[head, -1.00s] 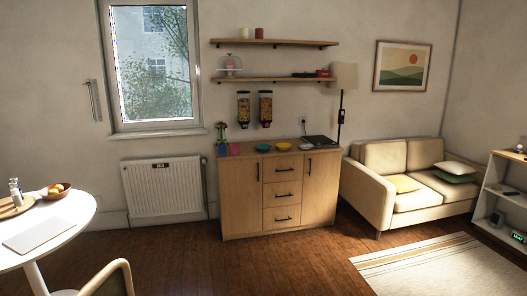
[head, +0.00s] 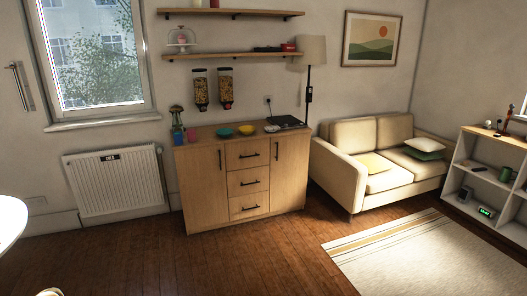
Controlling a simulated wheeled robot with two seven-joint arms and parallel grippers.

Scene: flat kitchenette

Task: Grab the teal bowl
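The teal bowl (head: 225,132) sits on top of the wooden cabinet (head: 213,146) in the head view, left of the middle of its top. A yellow bowl (head: 246,130) stands just to its right. The cabinet is across the room from me, against the back wall. Neither of my grippers shows in the head view, and nothing is seen touching the bowl.
Blue and pink cups (head: 192,134) stand left of the bowl, and a dark flat appliance (head: 287,122) is at right. Cereal dispensers (head: 200,90) hang above. A sofa (head: 375,160) and rug (head: 425,262) lie right. The wood floor (head: 200,262) before the cabinet is clear.

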